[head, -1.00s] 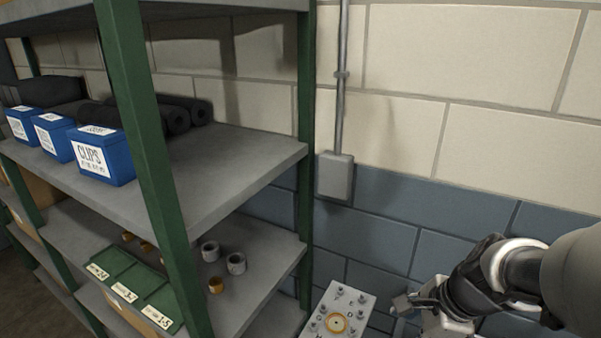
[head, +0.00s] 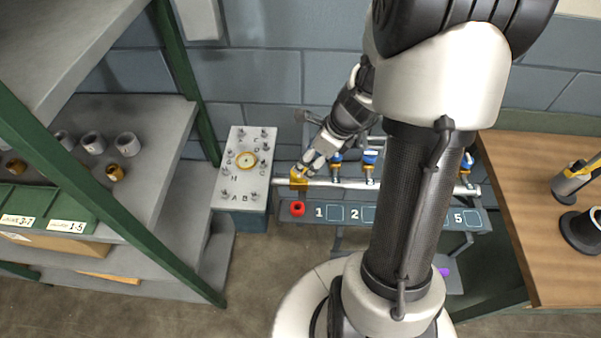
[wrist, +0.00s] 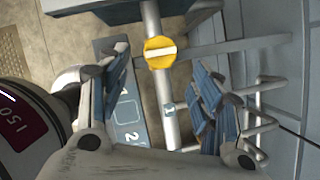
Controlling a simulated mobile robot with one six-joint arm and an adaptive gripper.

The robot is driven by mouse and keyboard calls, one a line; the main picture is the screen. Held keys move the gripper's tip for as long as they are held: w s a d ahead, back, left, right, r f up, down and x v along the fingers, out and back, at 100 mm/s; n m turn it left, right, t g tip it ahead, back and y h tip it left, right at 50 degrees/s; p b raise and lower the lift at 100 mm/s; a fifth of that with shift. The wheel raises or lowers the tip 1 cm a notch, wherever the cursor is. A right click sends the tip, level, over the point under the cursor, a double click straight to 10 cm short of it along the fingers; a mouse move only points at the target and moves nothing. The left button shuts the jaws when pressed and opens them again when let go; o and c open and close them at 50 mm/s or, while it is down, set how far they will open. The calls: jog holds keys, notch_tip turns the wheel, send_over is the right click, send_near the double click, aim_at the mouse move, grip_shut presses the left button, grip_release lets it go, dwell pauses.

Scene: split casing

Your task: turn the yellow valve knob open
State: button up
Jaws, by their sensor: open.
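The yellow valve knob (wrist: 160,52) is a round disc with a pale bar across its face, on a pale pipe (wrist: 169,110). In the wrist view it lies beyond my fingertips, roughly in line with the gap between them. My gripper (wrist: 161,62) is open, with one blue-grey finger on each side of the pipe and nothing held. In the head view my gripper (head: 307,166) reaches down to the yellow knob (head: 298,182) near the left end of the pipe and partly covers it. I cannot tell whether a finger touches the knob.
Blue-handled valves (head: 370,157) stand along the pipe to the right. A lettered box (head: 243,190) with pegs stands left, beside the shelf rack (head: 150,240). A wooden bench (head: 535,230) is at right.

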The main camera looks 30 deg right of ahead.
aim_at(301, 173)
jog(key=b+x, duration=0.3)
jog(key=x, duration=0.4)
jog(key=shift+w+f, duration=0.1)
jog(key=shift+f, duration=0.25)
jog(key=shift+c, duration=0.3)
jog(key=c, duration=1)
